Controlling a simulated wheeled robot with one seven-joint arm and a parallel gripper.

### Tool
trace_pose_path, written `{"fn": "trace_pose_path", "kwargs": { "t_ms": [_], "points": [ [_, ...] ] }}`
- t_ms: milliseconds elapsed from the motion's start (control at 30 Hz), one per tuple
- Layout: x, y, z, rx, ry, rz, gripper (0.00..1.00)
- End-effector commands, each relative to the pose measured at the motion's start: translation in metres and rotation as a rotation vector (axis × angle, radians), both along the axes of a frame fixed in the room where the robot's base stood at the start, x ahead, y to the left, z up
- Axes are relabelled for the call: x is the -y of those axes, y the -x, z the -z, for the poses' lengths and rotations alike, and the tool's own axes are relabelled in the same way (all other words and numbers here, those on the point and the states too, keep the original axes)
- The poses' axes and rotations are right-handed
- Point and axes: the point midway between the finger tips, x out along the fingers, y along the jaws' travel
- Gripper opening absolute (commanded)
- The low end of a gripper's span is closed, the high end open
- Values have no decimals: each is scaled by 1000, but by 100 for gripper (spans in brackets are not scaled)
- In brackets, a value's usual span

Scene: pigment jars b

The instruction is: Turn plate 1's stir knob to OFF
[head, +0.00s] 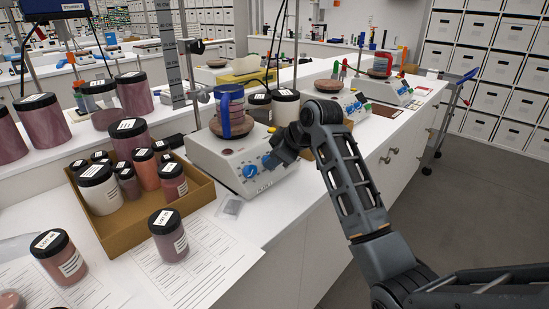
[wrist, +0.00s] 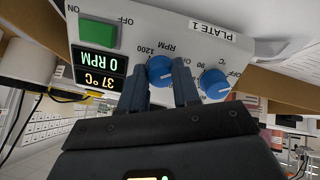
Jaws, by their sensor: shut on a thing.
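Plate 1 (head: 222,160) is a white hot-plate stirrer on the bench, holding a brown disc and a blue-banded jar. In the wrist view its front panel (wrist: 190,30) appears turned over, with the label PLATE 1. The blue stir knob (wrist: 160,72), marked RPM, sits between my gripper's two fingers (wrist: 159,80), which are shut on its sides. Its pointer is hard to read. The blue °C knob (wrist: 214,83) is beside it, free. The displays (wrist: 100,46) read 0 RPM and 37 °C. In the head view my gripper (head: 273,158) reaches the panel from the right and hides part of it.
A cardboard tray of jars (head: 150,212) stands left of plate 1, with a loose jar (head: 168,240) in front. Further plates (head: 345,103) stand along the bench to the right. A green switch (wrist: 98,34) is on the panel.

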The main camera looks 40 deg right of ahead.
Motion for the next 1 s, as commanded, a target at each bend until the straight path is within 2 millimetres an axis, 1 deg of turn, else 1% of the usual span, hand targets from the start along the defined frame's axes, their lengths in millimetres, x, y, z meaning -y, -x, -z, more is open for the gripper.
{"fn": "trace_pose_path", "kwargs": {
  "t_ms": [267, 300, 533, 800, 867, 1000],
  "points": [
    [0, 0, 0, -1, 1, 0, 1],
    [0, 0, 0, -1, 1, 0, 35],
    [0, 0, 0, 0, 0, 0, 57],
    [0, 1, -2, 1, 0, 0, 57],
    [0, 4, -5, 1, 0, 0, 57],
    [0, 17, -19, 3, 1, 1, 57]
  ]
}}
